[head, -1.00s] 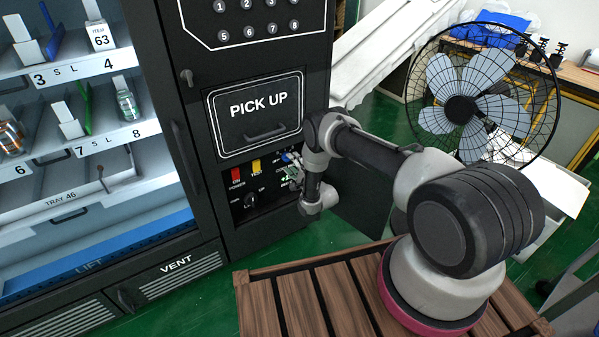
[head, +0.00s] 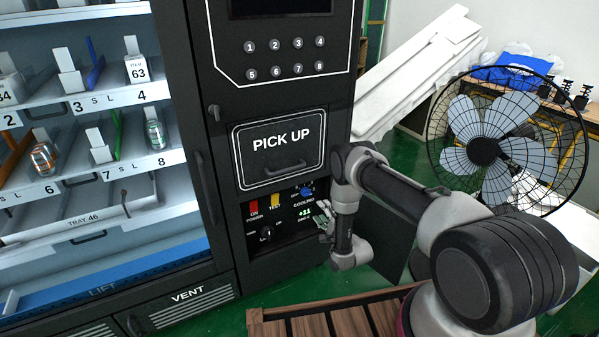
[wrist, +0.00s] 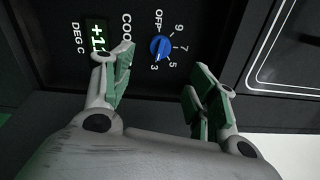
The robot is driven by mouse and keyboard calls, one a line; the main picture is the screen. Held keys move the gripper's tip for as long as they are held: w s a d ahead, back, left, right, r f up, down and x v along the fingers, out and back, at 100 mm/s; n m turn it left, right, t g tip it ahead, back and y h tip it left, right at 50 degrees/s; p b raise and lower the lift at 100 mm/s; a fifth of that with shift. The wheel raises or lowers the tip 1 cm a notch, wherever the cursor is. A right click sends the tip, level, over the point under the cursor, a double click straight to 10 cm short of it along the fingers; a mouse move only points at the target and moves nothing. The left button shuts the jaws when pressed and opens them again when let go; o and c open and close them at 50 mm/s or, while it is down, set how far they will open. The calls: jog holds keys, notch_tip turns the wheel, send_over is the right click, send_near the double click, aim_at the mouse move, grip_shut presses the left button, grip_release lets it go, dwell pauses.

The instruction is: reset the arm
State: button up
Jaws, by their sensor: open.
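My gripper (head: 324,218) is in front of the control panel (head: 281,235) low on the black vending machine, at the panel's right side. My arm (head: 400,190) reaches to it from the right and folds down at the wrist. In the wrist view my gripper (wrist: 160,88) has its green-padded fingers spread apart with nothing between them. The blue cooling knob (wrist: 159,46) lies beyond the fingertips, apart from them, with a dial marked OFF to 9. The knob also shows in the head view (head: 307,192), above the gripper. The green display (wrist: 97,38) is partly hidden by one finger.
The PICK UP door (head: 282,155) is closed above the panel. The glass-fronted shelves (head: 90,165) stand to the left. A large caged fan (head: 508,145) stands at the right. A wooden slatted platform (head: 345,322) lies below my arm. Green floor is open between.

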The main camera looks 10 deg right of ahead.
jog(key=s+d+f+n+g+h, duration=0.4)
jog(key=s+f+n+g, duration=0.5)
jog(key=s+f+g, duration=0.4)
jog(key=s+d+r+n+g+h, duration=0.15)
jog(key=s+r, duration=0.25)
jog(key=r, duration=0.9)
jog(key=s+d+r+n+g, duration=0.2)
jog(key=s+r+n+g, duration=0.15)
jog(key=r, duration=0.95)
jog(key=s+d+r+n+g+h, duration=0.15)
jog(key=s+r, duration=0.35)
jog(key=r, duration=0.8)
jog(key=s+r+t, duration=0.2)
jog(key=s+r, duration=0.4)
jog(key=r, duration=0.3)
jog(key=s+d+r+t+y, duration=0.1)
jog(key=s+r+t, duration=0.1)
jog(key=s+r, duration=0.4)
jog(key=s+d+r+n+t, duration=0.1)
jog(key=s+r+t, duration=0.1)
jog(key=s+r, duration=0.5)
notch_tip(320, 180, up, 7)
jog(key=shift+d+f+t, duration=0.15)
jog(key=shift+d+t, duration=0.05)
jog(key=shift+t, duration=0.15)
